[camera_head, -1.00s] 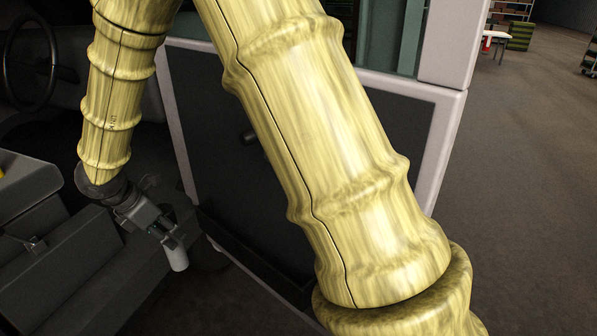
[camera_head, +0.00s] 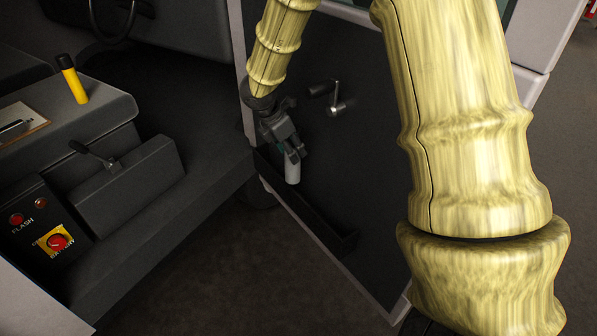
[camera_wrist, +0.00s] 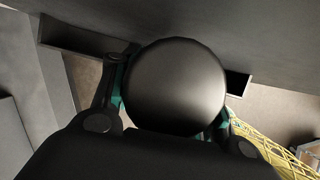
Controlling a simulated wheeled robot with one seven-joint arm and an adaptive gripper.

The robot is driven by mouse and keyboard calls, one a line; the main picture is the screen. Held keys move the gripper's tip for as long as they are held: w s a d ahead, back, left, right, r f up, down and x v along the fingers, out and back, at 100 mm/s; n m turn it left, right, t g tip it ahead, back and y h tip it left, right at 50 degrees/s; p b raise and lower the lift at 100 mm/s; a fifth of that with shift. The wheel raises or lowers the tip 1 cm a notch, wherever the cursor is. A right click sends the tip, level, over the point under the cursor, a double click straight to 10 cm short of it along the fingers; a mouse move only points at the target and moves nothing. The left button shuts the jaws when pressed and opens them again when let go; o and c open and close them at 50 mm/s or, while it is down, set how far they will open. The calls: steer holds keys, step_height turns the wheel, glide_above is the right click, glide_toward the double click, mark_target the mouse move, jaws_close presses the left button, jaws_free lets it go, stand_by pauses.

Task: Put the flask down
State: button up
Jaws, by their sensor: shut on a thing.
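The flask (camera_head: 292,169) is a pale grey cylinder hanging below my gripper (camera_head: 289,150) in the head view. My gripper is shut on its upper part. In the wrist view its round dark top (camera_wrist: 175,87) fills the middle, between the two fingers with teal pads. The flask appears near the dark door panel, above or beside the long narrow door pocket (camera_head: 318,222). I cannot tell whether it touches the pocket. The wrist view shows part of the pocket (camera_wrist: 85,38) behind the flask.
The grey door with its handle (camera_head: 336,105) stands open close behind my arm. To the left are a yellow torch (camera_head: 73,80), a clipboard (camera_head: 20,123), a lever box (camera_head: 130,185) and a red button on a yellow plate (camera_head: 57,242). Dark floor lies below, clear.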

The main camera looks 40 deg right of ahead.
mark_target(298, 175)
steer(key=d, duration=0.3)
steer(key=shift+f+p, duration=0.3)
steer(key=shift+f, duration=0.05)
step_height(298, 175, down, 6)
steer(key=shift+a+r+p, duration=0.15)
steer(key=shift+r+p, duration=0.1)
steer(key=shift+p, duration=0.1)
steer(key=shift+f+p, duration=0.4)
steer(key=shift+f, duration=2.5)
steer(key=shift+f, duration=0.15)
steer(key=o, duration=1.2)
steer(key=shift+c, duration=0.2)
